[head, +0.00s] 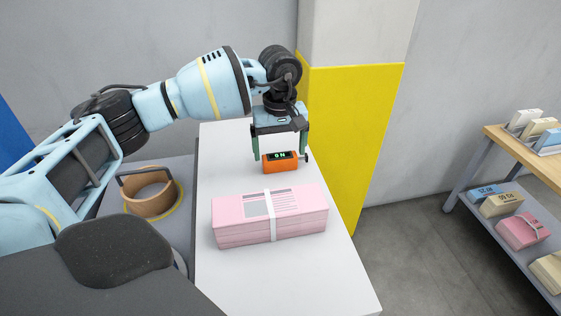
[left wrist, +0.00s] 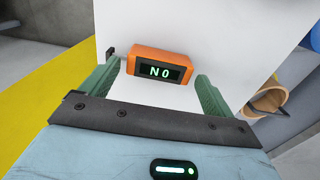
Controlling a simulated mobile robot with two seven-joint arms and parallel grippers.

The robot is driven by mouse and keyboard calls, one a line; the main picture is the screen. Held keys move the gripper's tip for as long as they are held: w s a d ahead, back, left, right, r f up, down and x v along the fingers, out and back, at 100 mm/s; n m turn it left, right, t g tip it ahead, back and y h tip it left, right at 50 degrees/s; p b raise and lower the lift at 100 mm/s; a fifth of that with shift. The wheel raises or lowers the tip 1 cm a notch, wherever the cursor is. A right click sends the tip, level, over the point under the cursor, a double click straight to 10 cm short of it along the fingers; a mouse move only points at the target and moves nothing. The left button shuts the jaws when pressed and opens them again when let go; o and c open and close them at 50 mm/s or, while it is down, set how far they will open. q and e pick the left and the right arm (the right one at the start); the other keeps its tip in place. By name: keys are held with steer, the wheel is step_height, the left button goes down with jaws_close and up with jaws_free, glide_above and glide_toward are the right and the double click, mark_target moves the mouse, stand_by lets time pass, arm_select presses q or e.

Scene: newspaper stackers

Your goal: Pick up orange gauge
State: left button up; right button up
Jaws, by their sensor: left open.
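The orange gauge (head: 281,161) is a small box with a dark display and lit green characters, on the white table (head: 225,146) near its far right side. In the left wrist view the gauge (left wrist: 158,66) lies between and just beyond the fingertips, and its display reads "NO". My left gripper (head: 281,155) is open above and around the gauge, with green fingers on either side; it also shows in the left wrist view (left wrist: 156,80). I cannot tell whether the fingers touch it. My right gripper is not in view.
A strapped pink newspaper bundle (head: 268,215) lies on the table in front of the gauge. A yellow and grey pillar (head: 350,130) stands close behind on the right. Shelves (head: 522,232) with bundles stand far right.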

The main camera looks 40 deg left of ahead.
mark_target(278, 156)
arm_select(q)
step_height(278, 156, down, 2)
steer(key=shift+s+f, duration=0.1)
steer(key=shift+f, duration=0.15)
steer(key=shift+s+f, duration=0.2)
steer(key=shift+f, duration=0.35)
steer(key=c, duration=0.7)
steer(key=shift+o, duration=0.2)
steer(key=r, duration=1)
steer(key=shift+w+r, duration=0.2)
steer(key=shift+w, duration=0.1)
